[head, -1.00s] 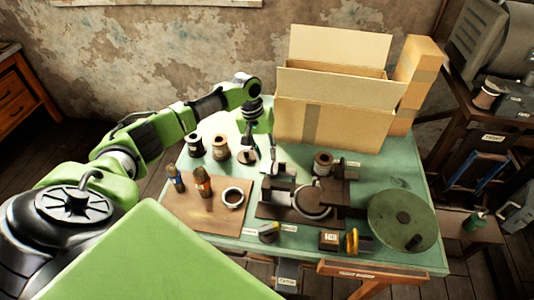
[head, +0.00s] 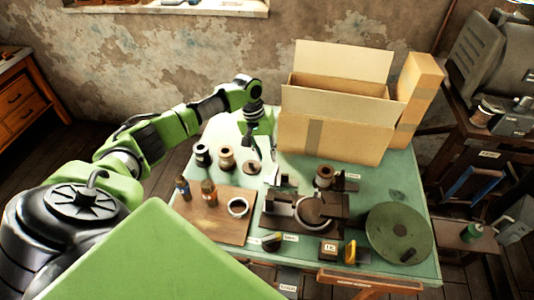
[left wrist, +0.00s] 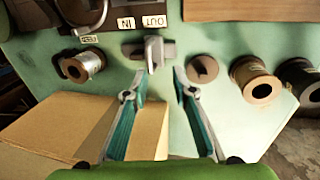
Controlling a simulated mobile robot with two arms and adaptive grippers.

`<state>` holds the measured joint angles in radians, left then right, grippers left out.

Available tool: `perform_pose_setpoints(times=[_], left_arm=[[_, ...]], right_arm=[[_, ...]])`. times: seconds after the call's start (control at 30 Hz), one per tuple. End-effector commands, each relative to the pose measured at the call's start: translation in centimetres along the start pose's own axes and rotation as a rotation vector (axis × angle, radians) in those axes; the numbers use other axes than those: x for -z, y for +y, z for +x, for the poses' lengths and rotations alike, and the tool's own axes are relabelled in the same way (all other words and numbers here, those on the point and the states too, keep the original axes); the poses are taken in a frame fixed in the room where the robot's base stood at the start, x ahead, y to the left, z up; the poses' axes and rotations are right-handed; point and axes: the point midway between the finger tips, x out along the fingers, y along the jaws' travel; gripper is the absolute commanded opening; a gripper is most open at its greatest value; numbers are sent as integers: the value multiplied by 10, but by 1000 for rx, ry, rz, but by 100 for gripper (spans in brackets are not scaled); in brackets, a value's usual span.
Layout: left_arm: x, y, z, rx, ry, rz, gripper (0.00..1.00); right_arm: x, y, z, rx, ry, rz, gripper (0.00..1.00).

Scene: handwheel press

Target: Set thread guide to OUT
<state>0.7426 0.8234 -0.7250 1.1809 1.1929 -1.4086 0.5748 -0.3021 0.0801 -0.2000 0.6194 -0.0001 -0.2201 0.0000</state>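The thread guide (left wrist: 153,52) is a small grey lever on a dark base in the left wrist view, at the edge of the dark machine. Its lever stands in front of the OUT label (left wrist: 154,21), with the IN label (left wrist: 126,23) to the left; both labels appear upside down. In the head view the thread guide (head: 276,177) is small, behind the machine's round part. My left gripper (left wrist: 159,95) is open and empty, its fingers apart and short of the lever. In the head view the left gripper (head: 261,143) hangs above and behind the guide. My right gripper is out of view.
A large open cardboard box (head: 335,135) stands right of the left gripper. Spools (head: 226,158) and a dark disc (head: 252,167) stand to its left. A brown board (head: 215,222) with bottles lies front left, and a green round plate (head: 399,232) sits front right.

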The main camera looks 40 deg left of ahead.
Motion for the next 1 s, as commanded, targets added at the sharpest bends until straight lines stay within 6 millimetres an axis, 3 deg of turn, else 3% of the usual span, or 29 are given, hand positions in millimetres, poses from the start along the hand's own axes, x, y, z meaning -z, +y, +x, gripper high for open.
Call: perform_pose_setpoints(times=[1.0], left_arm=[[0,0,-72,-1,2,1,25]], right_arm=[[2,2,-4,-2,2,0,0]])
